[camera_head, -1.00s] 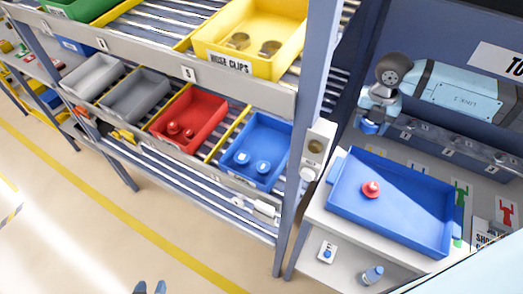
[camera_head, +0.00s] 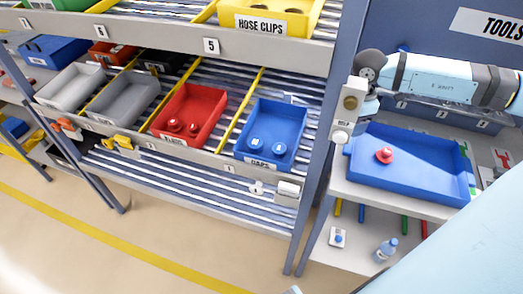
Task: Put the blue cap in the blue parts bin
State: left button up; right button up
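The blue parts bin (camera_head: 298,112), labelled CAPS, sits on the middle rack level, with two blue caps (camera_head: 253,144) inside. My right gripper (camera_head: 366,104) is at the right of the rack, under my pale blue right wrist; a white box on the post partly hides its fingers. I cannot see whether it holds a cap. A blue tray (camera_head: 420,190) on the bench below it holds a red cap (camera_head: 384,155). Only a small tip at the bottom edge, perhaps my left gripper (camera_head: 292,290), shows.
A red bin (camera_head: 215,98) with red caps and two grey bins stand left of the blue bin. A yellow HOSE CLIPS bin (camera_head: 272,14) is above. The rack post (camera_head: 322,150) stands between the blue bin and the bench. The floor in front is clear.

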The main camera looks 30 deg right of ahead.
jog(key=shift+w+a+f, duration=0.15)
jog(key=shift+a+f, duration=0.05)
jog(key=p, duration=0.3)
send_over(283, 135)
notch_tip(283, 135, down, 3)
jog(key=shift+r, duration=0.15)
jog(key=shift+f, duration=0.55)
notch_tip(283, 135, down, 3)
jog(key=shift+p, duration=0.4)
jog(key=shift+f, duration=0.15)
jog(key=shift+f, duration=0.1)
